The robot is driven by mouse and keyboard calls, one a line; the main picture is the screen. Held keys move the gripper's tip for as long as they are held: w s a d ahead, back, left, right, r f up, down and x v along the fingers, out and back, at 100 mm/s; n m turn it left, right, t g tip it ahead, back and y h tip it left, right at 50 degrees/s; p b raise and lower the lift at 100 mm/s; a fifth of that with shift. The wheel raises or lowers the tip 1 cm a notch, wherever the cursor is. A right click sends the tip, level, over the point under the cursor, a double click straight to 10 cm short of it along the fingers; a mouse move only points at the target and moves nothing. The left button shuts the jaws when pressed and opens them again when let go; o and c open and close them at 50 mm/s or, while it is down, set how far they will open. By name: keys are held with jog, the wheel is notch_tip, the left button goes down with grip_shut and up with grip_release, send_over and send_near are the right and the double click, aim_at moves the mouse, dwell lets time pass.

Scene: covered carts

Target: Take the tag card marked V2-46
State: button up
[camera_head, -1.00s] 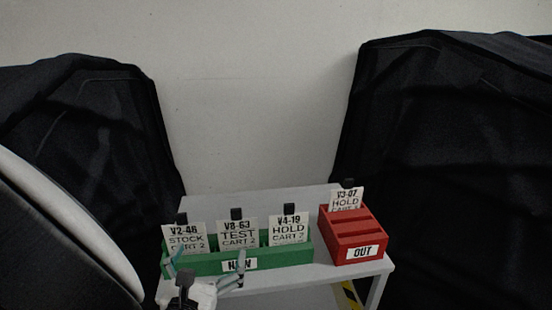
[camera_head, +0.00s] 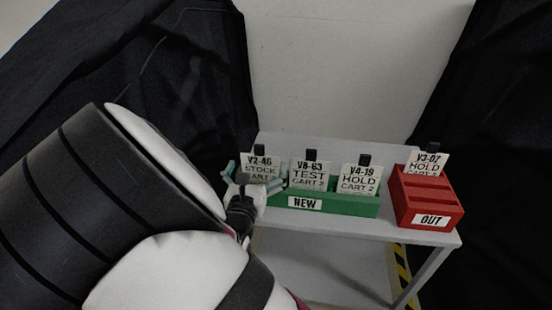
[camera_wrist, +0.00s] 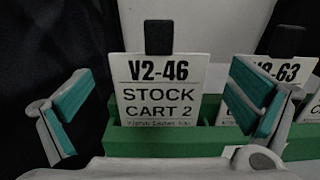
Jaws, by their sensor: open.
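The tag card marked V2-46 (camera_head: 260,163), white with "STOCK CART 2" and a black tab on top, stands upright at the left end of the green holder labelled NEW (camera_head: 342,203). My gripper (camera_head: 254,179) is in front of this card. In the wrist view the V2-46 card (camera_wrist: 160,88) stands between the two teal-padded fingers of my gripper (camera_wrist: 160,105), with a gap on each side. The fingers are open and hold nothing. The card's lower edge is hidden in the green holder (camera_wrist: 165,141).
Cards V8-63 (camera_head: 310,174) and V4-19 (camera_head: 360,179) stand to the right in the green holder. A red holder labelled OUT (camera_head: 428,198) carries card V3-07 (camera_head: 428,163). All are on a grey cart (camera_head: 330,226). Black covered shapes flank it.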

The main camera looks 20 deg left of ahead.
jog(key=shift+x, duration=1.95)
jog(key=shift+f, duration=0.1)
jog(key=c, duration=0.8)
jog(key=shift+c, duration=0.2)
notch_tip(320, 180, up, 10)
jog(key=shift+r, duration=0.1)
notch_tip(320, 180, up, 4)
jog(key=p, duration=0.3)
send_over(260, 159)
jog(key=shift+w+r, duration=0.1)
jog(key=shift+r, duration=0.1)
